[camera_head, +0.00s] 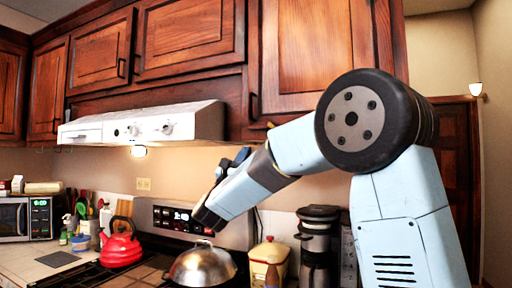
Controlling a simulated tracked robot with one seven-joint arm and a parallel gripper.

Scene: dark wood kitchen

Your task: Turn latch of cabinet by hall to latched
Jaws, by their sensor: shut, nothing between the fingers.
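The cabinet by the hall (305,50) is the wooden upper cabinet at the right, its door closed. A dark handle (252,106) is on its left edge. A small brass-coloured piece (270,125) shows at its lower left edge, just above my forearm; it may be the latch, but it is too small to read its position. My arm crosses in front of the cabinet's lower right part. My gripper (206,218) points down and left, below the cabinet and in front of the stove's back panel. It is shut and empty, away from the cabinet.
A white range hood (145,124) is left of the cabinet. Below stand a domed metal pan (202,266), a red kettle (121,248), a yellow canister (268,260) and a coffee maker (317,240). A microwave (25,218) is at far left. A dark door (455,160) is at right.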

